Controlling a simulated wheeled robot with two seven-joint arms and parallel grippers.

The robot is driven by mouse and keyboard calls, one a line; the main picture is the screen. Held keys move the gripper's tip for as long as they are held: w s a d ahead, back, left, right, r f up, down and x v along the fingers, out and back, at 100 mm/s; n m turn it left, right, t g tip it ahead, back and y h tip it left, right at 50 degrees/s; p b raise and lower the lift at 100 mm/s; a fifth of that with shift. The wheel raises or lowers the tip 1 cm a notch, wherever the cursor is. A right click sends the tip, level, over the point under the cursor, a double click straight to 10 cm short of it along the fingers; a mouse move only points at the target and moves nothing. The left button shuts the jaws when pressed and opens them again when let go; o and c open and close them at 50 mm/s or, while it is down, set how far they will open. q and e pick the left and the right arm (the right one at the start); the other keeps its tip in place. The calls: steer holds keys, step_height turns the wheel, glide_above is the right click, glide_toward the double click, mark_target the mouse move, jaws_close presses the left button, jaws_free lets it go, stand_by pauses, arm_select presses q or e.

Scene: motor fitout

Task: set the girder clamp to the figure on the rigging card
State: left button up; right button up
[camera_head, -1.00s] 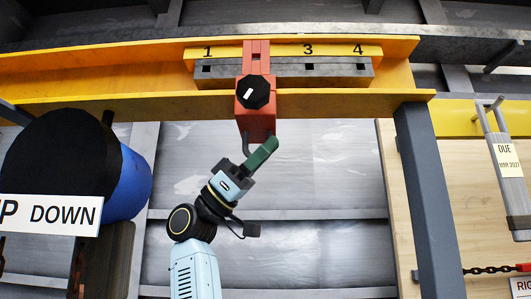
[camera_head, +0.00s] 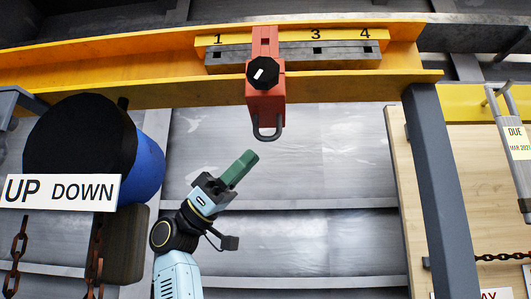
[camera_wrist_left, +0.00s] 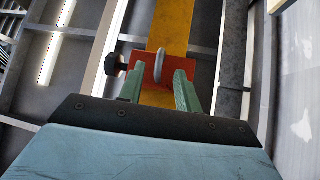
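The red girder clamp (camera_head: 265,88) hangs on the yellow girder (camera_head: 150,82), between figures 1 and 3 on the grey notched bar (camera_head: 345,60). It covers the spot between them. Its black knob (camera_head: 262,73) has a white mark, and a grey shackle (camera_head: 267,133) hangs below. My left gripper (camera_head: 250,157) has green fingers and is below and left of the shackle, apart from it. In the left wrist view, my left gripper (camera_wrist_left: 158,82) has its fingers spread, with the clamp (camera_wrist_left: 150,72) beyond. My right gripper is not seen. No readable rigging card shows.
A blue and black hoist drum (camera_head: 148,160) with an "UP DOWN" sign (camera_head: 62,190) and chains is at left. A grey post (camera_head: 440,190) stands right of the clamp. A tagged grey hanging piece (camera_head: 515,150) and a partly cut white card (camera_head: 490,294) are at far right.

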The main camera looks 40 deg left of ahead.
arm_select(q)
steer(key=shift+g, duration=0.3)
steer(key=b+v, duration=0.1)
steer(key=v, duration=0.4)
steer(key=shift+d, duration=0.1)
